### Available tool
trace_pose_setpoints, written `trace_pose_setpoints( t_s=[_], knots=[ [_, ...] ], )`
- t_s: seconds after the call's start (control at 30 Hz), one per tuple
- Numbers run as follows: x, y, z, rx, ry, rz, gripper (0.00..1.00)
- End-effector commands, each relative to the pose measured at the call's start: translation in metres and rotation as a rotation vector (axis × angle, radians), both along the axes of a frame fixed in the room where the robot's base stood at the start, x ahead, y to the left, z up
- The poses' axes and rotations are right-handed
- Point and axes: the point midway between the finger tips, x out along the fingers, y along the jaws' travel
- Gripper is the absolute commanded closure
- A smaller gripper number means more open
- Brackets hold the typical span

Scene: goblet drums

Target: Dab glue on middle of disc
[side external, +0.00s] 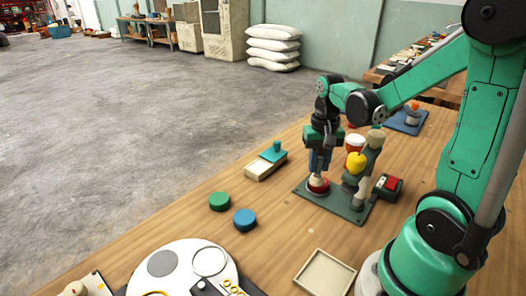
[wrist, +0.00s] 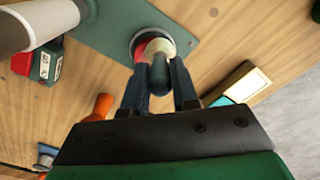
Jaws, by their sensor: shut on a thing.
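Possible discs lie to the left: a green disc (side external: 219,201) and a blue disc (side external: 245,220) on the wood, and a grey disc (side external: 162,263) on a white round board (side external: 185,285).
A red-and-dark box (side external: 387,186) is to the right. A teal-handled block (side external: 266,163) lies left, and an empty tray (side external: 325,274) in front.

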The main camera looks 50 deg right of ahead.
Motion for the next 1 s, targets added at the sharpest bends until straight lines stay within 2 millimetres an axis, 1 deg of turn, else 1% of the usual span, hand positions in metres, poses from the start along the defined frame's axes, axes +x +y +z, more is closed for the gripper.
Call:
trace_pose_setpoints(
  t_s=[0.07,0.2,0.4,0.5,0.83,0.9,0.93,1.0],
  knots=[
    [-0.001,-0.008,0.002,0.0,0.0,-0.005,1.0],
    [0.0,-0.021,-0.002,0.0,0.0,-0.004,1.0],
    [-0.001,-0.037,-0.002,0.0,0.0,-0.003,1.0],
    [0.0,-0.025,-0.003,0.0,0.0,0.003,1.0],
    [0.0,0.005,-0.003,0.0,0.0,0.002,1.0],
    [0.0,0.004,0.004,0.0,0.0,-0.001,1.0],
    [-0.001,0.004,0.013,0.0,0.0,-0.002,1.0],
    [-0.001,0.004,0.02,0.0,0.0,-0.002,1.0]
  ],
)
